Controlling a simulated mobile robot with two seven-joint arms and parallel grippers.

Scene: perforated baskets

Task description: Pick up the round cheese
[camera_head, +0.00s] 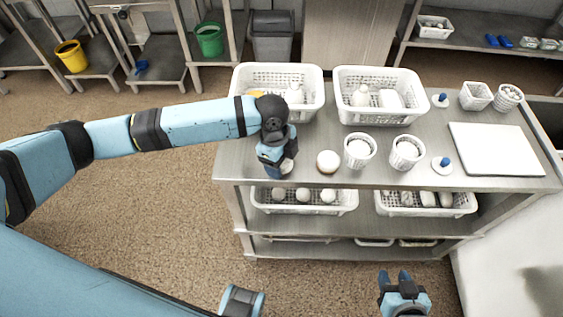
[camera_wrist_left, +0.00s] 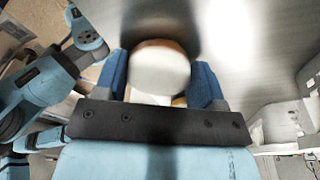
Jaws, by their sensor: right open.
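A round cheese (camera_wrist_left: 160,70), whitish with a brown edge, fills the space between the blue fingers of my left gripper (camera_wrist_left: 161,82) in the left wrist view. In the head view a small pale part of it (camera_head: 287,167) shows at the tips of my left gripper (camera_head: 279,163), low at the table's front left. The gripper appears shut on it; whether the cheese touches the table is hidden. A similar pale round piece with a brown edge (camera_head: 328,161) lies just to the right. My right gripper (camera_head: 394,278) is open and empty, in front of the table.
The steel table (camera_head: 310,130) holds two white perforated baskets (camera_head: 277,77) (camera_head: 378,78) at the back. Two white cups (camera_head: 359,150) (camera_head: 406,152), blue-knobbed lids (camera_head: 442,165) and a white board (camera_head: 495,149) stand to the right. More baskets (camera_head: 304,204) sit on the shelf below.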

